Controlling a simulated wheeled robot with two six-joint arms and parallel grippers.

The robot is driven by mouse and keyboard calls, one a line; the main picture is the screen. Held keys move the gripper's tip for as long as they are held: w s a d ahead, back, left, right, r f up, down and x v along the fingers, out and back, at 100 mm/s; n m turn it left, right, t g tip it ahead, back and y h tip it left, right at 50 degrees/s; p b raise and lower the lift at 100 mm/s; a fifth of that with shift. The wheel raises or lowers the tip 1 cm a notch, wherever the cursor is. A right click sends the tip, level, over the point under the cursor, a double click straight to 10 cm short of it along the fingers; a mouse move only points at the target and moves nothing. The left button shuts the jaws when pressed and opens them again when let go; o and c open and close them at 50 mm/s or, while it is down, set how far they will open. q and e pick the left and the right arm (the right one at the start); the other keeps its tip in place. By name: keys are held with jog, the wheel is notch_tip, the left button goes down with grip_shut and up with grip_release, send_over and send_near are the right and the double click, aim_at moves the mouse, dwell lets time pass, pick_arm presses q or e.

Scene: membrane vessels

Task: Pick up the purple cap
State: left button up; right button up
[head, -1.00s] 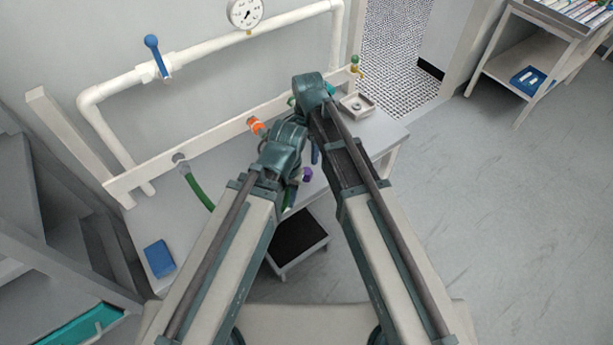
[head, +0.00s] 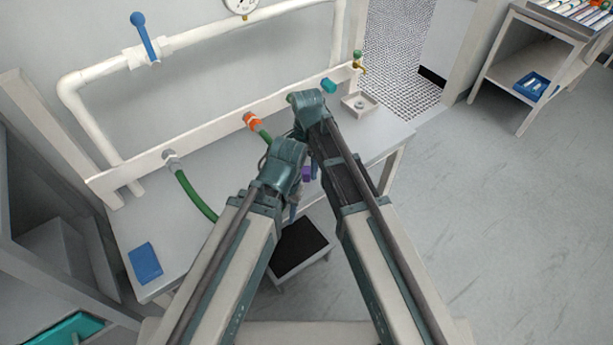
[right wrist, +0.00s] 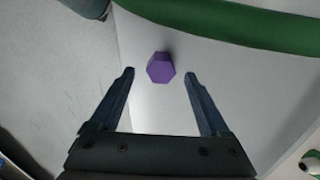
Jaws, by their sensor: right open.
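The purple cap (right wrist: 161,67) is a small hexagonal piece on the pale bench top in the right wrist view. It also shows in the head view as a small purple patch (head: 306,174) between my two arms. My right gripper (right wrist: 160,74) is open and empty. Its fingertips are on either side of the cap's near edge in that view, with a gap on both sides. I cannot tell the height left between fingertips and bench. In the head view the right gripper is mostly hidden by my arms. My left gripper is largely hidden beneath its wrist, so its jaws cannot be read.
Green hoses (head: 196,197) hang from a wall rail along the bench (head: 190,235); one (right wrist: 230,24) passes close beyond the cap. A blue block (head: 145,263) lies at the bench's left. A black-topped stool (head: 298,246) stands in front. A small tray (head: 360,104) sits at the right end.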

aim_at(306, 170)
notch_tip(306, 170, down, 4)
jog(key=b, duration=0.2)
jog(key=shift+w+a+r+b, duration=0.1)
jog(key=shift+r+b, duration=0.05)
jog(key=shift+b, duration=0.25)
jog(key=shift+r, duration=0.1)
grip_shut()
